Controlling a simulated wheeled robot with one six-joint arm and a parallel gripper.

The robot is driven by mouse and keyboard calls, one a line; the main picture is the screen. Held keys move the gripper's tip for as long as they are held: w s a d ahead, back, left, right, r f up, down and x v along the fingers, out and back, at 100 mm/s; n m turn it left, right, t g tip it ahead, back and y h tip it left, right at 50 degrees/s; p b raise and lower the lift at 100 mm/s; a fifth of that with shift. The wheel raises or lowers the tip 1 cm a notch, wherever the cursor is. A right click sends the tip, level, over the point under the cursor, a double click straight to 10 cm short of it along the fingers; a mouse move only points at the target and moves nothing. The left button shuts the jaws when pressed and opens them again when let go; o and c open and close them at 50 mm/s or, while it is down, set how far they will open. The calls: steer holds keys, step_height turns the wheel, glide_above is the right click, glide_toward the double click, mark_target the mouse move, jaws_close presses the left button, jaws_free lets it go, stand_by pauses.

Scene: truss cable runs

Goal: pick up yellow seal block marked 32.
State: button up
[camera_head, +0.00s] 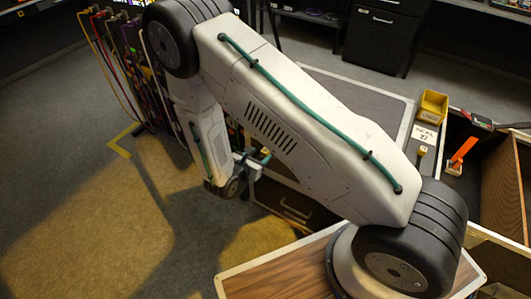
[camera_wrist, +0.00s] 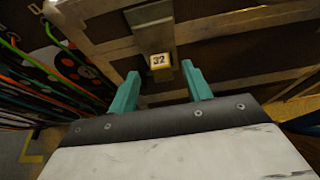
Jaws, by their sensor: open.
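The yellow seal block marked 32 (camera_wrist: 159,61) shows in the wrist view, with its pale numbered face toward the camera. It sits at the end of a grey metal piece (camera_wrist: 151,28) on a dark framed panel. My gripper (camera_wrist: 160,70) is open, with one teal finger on each side of the block in the picture. I cannot tell how far the fingertips stop short of it, and no contact shows. In the head view my gripper (camera_head: 254,157) is small beside the dark case, and the block cannot be made out there.
Colored cables (camera_wrist: 45,75) hang close on the left in the wrist view. The head view shows a dark drawer case (camera_head: 293,208), a yellow bin (camera_head: 432,105) and an orange piece (camera_head: 463,150) at right. Open carpet floor (camera_head: 90,220) lies at left.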

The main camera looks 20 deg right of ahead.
mark_target(263, 153)
steer(key=x, duration=0.3)
steer(key=shift+w+d+f, duration=0.1)
steer(key=shift+w+d, duration=0.05)
steer(key=c, duration=1)
steer(key=shift+c, duration=0.3)
